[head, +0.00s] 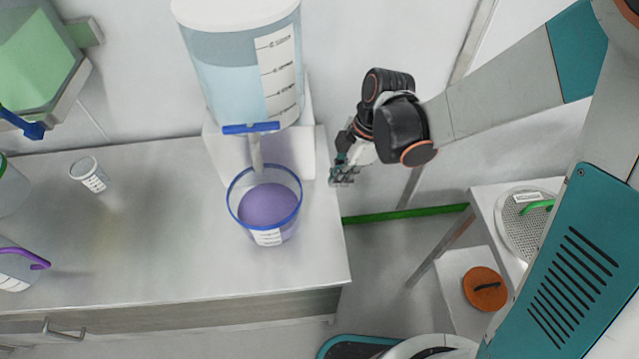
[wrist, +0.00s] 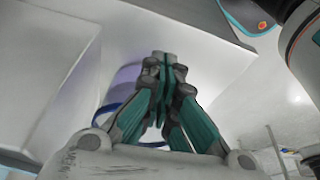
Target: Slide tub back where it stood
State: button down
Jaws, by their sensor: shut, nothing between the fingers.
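The tub (head: 266,236) is a clear container with a blue rim and purple contents. It stands upright on the bench under the spout of the large dispenser, near the bench's right end. My gripper (head: 340,182) is at the right edge of the bench, to the right of the tub and apart from it in the head view. In the wrist view the fingers of my gripper (wrist: 163,60) are closed together with nothing between them. Part of the tub's purple body and blue rim (wrist: 116,108) shows behind the fingers, mostly hidden.
The dispenser (head: 225,75) holds pale blue liquid and has a blue tap handle (head: 251,128). A small graduated cup (head: 90,175) stands to the left on the bench (head: 150,240). The bench middle is clear. A white stand with a round strainer (head: 522,228) is at the right.

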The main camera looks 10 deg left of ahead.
aim_at(278, 220)
jog(key=b+x, duration=0.3)
jog(key=x, duration=0.7)
jog(key=shift+d+b, duration=0.1)
jog(key=shift+b, duration=0.25)
jog(key=a, duration=0.1)
jog(key=s+a, duration=0.1)
jog(key=a, duration=0.1)
jog(key=shift+b, duration=0.35)
jog(key=shift+s+a+r, duration=0.1)
jog(key=shift+s+a, duration=0.05)
jog(key=shift+a, duration=0.25)
jog(key=a, duration=0.2)
jog(key=s+a, duration=0.1)
jog(key=a, duration=0.1)
jog(key=s+a+b, duration=0.1)
jog(key=a, duration=0.2)
jog(key=shift+s, duration=0.25)
jog(key=shift+s+a, duration=0.1)
jog(key=shift+a, duration=0.1)
jog(key=shift+r, duration=0.1)
